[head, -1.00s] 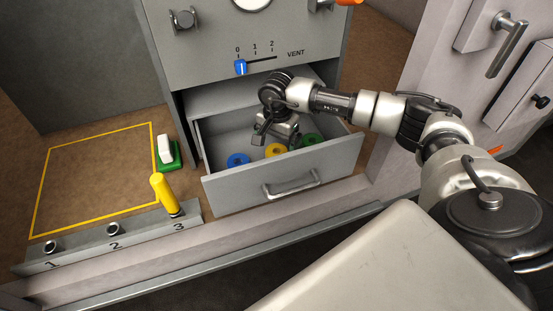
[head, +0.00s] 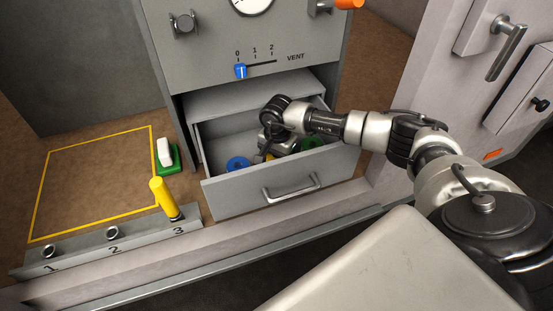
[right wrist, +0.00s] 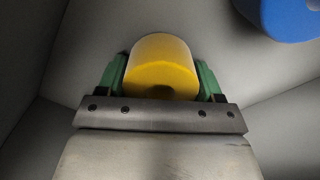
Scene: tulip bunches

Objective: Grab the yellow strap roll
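The yellow strap roll (right wrist: 160,68) lies in the open drawer (head: 270,193). In the head view it is mostly hidden behind my right gripper (head: 266,153). In the right wrist view my right gripper (right wrist: 160,78) is down at the roll, with one green-padded finger on each side of it. The fingers are spread about as wide as the roll; I cannot tell whether they press on it. My left gripper is not in view.
A blue roll (head: 237,163) lies left of the gripper in the drawer and a green roll (head: 312,143) lies to the right. The drawer walls are close around. A yellow-handled piece (head: 163,196) stands in the rail at 3, left of the drawer.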

